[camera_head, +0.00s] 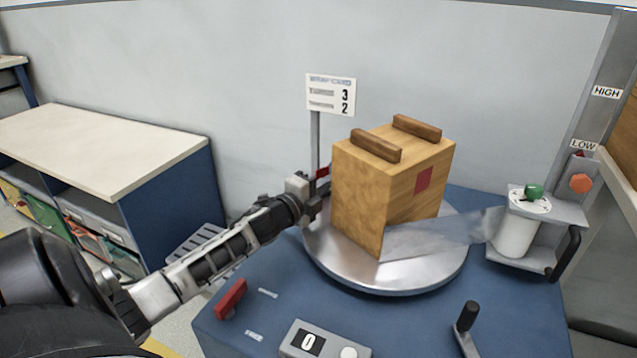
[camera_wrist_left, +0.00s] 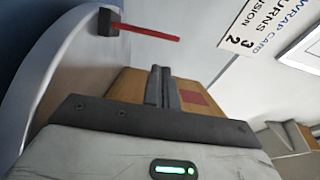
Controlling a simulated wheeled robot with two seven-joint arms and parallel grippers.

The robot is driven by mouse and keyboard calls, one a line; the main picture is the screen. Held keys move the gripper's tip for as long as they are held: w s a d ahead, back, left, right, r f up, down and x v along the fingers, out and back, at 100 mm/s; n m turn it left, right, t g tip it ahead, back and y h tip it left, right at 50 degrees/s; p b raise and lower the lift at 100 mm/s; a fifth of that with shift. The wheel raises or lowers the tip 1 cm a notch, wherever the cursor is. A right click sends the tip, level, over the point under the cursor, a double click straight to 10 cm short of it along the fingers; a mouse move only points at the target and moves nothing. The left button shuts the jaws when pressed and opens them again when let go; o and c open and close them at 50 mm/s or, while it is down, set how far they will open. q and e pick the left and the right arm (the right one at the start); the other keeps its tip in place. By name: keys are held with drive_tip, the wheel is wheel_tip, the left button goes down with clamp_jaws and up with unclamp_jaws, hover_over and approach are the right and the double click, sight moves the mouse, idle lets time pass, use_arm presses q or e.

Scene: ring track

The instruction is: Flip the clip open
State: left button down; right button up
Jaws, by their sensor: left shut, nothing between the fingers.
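The clip appears to be the red bar (camera_wrist_left: 150,33) with a black block (camera_wrist_left: 108,22) at one end, beside the turntable rim in the left wrist view. In the head view only a small red part (camera_head: 322,172) shows, just behind my left gripper and left of the wooden box. My left gripper (camera_head: 316,203) is shut and empty by the box's left side. In the left wrist view its closed dark fingers (camera_wrist_left: 161,86) are apart from the red bar in the picture. The wooden box (camera_head: 358,192) stands on the silver turntable (camera_head: 400,284). My right gripper is not in view.
Clear film (camera_head: 440,237) runs from the box to a white roll (camera_head: 515,236) at right. A card sign (camera_head: 331,95) stands on a post behind. A red lever (camera_head: 230,299), a counter box (camera_head: 325,344) and a black handle (camera_head: 467,318) are on the blue table front.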

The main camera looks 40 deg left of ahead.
use_arm(q)
drive_tip(key=shift+w+a, duration=0.2)
drive_tip(key=shift+a, duration=1)
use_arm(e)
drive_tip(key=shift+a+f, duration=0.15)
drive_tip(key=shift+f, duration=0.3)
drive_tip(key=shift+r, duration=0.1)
